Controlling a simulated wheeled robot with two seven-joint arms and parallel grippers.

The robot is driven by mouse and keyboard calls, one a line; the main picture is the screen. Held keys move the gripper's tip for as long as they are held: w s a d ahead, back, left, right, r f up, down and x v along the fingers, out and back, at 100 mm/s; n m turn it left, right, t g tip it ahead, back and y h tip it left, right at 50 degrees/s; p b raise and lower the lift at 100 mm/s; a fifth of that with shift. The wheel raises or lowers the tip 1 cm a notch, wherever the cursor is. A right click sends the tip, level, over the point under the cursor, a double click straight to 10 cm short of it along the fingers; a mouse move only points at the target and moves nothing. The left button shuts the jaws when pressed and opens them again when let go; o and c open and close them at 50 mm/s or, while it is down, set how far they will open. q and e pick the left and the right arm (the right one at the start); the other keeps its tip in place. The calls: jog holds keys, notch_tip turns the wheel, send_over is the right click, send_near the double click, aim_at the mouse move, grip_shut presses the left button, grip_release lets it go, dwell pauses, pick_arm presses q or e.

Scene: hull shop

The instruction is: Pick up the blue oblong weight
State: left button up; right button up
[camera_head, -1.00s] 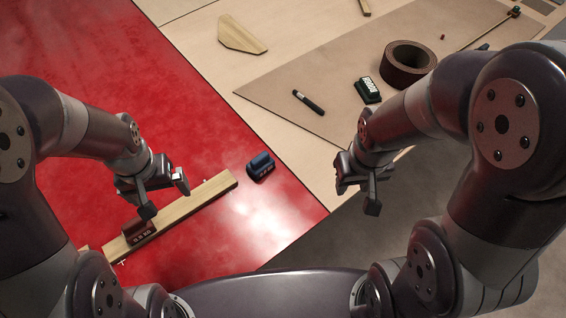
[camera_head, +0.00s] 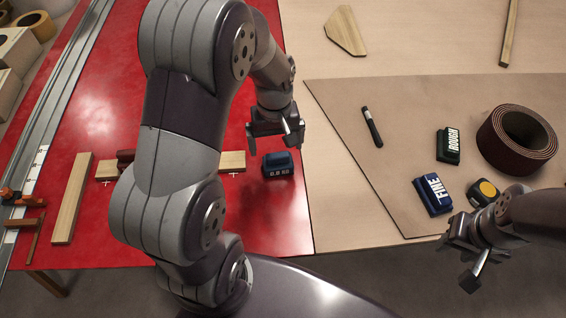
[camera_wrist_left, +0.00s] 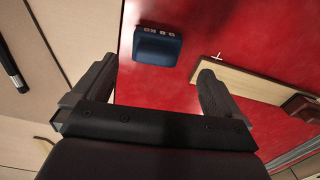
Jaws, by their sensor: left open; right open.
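The blue oblong weight (camera_head: 279,164) rests on the red surface, just right of the wooden strip's end. It shows markings on its side. My left gripper (camera_head: 277,143) is open and empty, just beyond the weight in the head view. In the left wrist view, the weight (camera_wrist_left: 158,46) lies past the open fingers (camera_wrist_left: 156,92), with nothing between them. My right gripper (camera_head: 473,262) is open and empty at the right, near the front edge of the tan board.
A wooden strip (camera_head: 232,161) lies left of the weight, with a dark red weight (camera_head: 126,156) on it. A FINE block (camera_head: 433,194), a ROUGH block (camera_head: 448,146), a yellow-topped item (camera_head: 483,192), a dark roll (camera_head: 517,140) and a marker (camera_head: 372,126) sit at right.

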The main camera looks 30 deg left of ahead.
aim_at(278, 155)
pick_arm(q)
jog(key=f, duration=0.5)
jog(key=f+b, duration=0.1)
jog(key=f, duration=0.2)
jog(key=shift+w+d+f, duration=0.1)
jog(key=shift+w+f, duration=0.15)
jog(key=shift+w, duration=0.15)
jog(key=shift+r, duration=0.1)
jog(key=c, duration=1.6)
